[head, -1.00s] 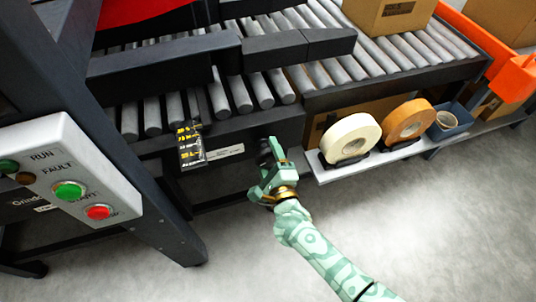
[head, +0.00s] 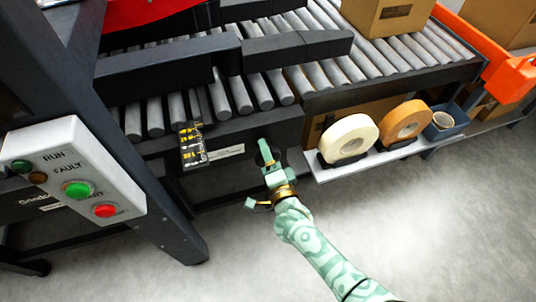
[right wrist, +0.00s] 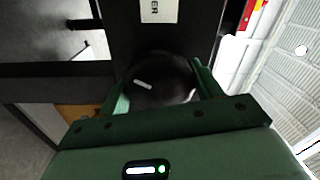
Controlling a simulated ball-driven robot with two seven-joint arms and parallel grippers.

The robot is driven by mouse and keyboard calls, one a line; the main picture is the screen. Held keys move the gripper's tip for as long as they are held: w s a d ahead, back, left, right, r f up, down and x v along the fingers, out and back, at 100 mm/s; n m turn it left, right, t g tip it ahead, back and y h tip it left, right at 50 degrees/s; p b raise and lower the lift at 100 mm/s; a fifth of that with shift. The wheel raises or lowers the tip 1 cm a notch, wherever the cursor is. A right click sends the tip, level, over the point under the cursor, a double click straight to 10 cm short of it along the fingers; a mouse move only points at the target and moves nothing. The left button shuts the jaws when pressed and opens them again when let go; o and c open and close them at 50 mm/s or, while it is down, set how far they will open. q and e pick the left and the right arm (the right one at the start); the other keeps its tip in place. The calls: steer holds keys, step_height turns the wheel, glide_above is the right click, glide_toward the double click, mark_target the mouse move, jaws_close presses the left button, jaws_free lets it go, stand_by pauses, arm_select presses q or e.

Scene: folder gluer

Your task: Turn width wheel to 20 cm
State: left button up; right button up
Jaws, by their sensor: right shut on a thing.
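The width wheel is a dark round knob (right wrist: 160,80) with a short white mark, seen in the right wrist view between my fingers. In the head view the wheel (head: 264,150) is mostly hidden by my gripper, at the front of the dark machine rail. My right gripper (head: 268,160) is shut on the wheel, with one green finger on each side of it. A black scale plate with yellow and white markings (head: 192,147) hangs on the rail left of the wheel. Its reading is too small to tell. My left gripper is not in view.
A white label (head: 226,152) is on the rail beside the wheel. A control box (head: 75,178) with green and red buttons stands at left. A shelf at right holds a cream tape roll (head: 348,139), an orange roll (head: 406,120) and a blue bin (head: 446,122). The floor in front is clear.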

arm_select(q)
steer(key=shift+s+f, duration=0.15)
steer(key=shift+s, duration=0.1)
arm_select(e)
steer(key=shift+s+f, duration=0.1)
steer(key=shift+f, duration=0.05)
steer(key=o, duration=0.9)
steer(key=shift+c, duration=0.2)
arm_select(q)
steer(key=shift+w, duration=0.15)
arm_select(e)
steer(key=shift+o, duration=0.6)
